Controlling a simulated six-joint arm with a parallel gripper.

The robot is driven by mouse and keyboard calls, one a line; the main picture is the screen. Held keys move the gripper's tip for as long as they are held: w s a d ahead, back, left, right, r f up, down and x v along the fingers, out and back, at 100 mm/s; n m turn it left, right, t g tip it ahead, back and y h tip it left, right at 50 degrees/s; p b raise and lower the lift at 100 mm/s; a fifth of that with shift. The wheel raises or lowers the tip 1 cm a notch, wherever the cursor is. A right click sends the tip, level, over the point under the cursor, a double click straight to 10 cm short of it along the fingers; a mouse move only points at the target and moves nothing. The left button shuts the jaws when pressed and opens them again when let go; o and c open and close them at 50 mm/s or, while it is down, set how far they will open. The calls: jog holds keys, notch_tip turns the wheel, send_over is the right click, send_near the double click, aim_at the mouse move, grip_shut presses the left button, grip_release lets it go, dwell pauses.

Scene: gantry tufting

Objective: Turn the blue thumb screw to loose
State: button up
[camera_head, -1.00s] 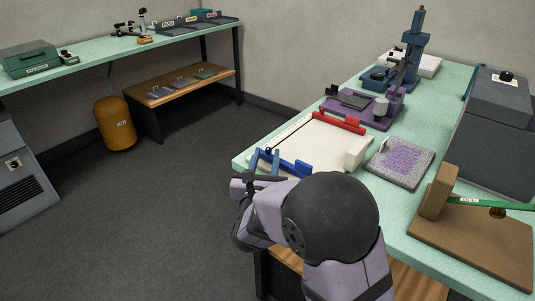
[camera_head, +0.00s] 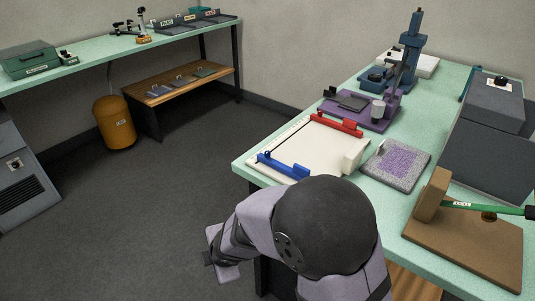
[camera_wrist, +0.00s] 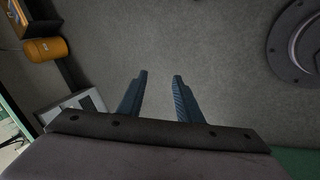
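A white board (camera_head: 318,148) lies on the near end of the green bench, with a blue bar (camera_head: 284,166) along its front edge. A small blue knob at the bar's left end looks like the blue thumb screw (camera_head: 264,156); its turned position is too small to tell. My gripper (camera_wrist: 160,75) is open and empty in the wrist view, with two blue fingers apart over bare grey floor. In the head view its fingers are hidden; my wrist is left of and below the bench's front edge, clear of the blue bar.
A red bar (camera_head: 338,124) crosses the board's back, and a cream block (camera_head: 355,154) sits at its right. A tufted pad (camera_head: 397,164), a purple fixture (camera_head: 362,108) and a brown stand (camera_head: 468,248) share the bench. Open floor lies left.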

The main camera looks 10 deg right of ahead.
aim_at(268, 155)
jog(key=w+a+r+m+t+y, duration=0.3)
jog(key=w+r+m+t, duration=0.4)
jog(key=w+r+m, duration=0.4)
jog(key=w+d+r+m+t+h, duration=0.1)
jog(key=d+r+m+h, duration=0.1)
jog(key=d, duration=0.4)
jog(key=w+d+r+m+t+h, duration=0.1)
jog(key=d+r+m+t+h, duration=0.1)
jog(key=d+m+h, duration=0.2)
jog(key=d+r+m+t+h, duration=0.2)
jog(key=d+r+m+h, duration=0.1)
jog(key=d+m, duration=0.4)
jog(key=shift+w+d+r+h, duration=0.1)
jog(key=shift+w+d+h, duration=0.3)
jog(key=shift+h, duration=0.2)
jog(key=shift+p+x, duration=0.3)
jog(key=shift+x, duration=3.35)
jog(key=shift+a+r, duration=0.1)
jog(key=shift+r, duration=0.05)
jog(key=shift+t, duration=0.3)
grip_shut()
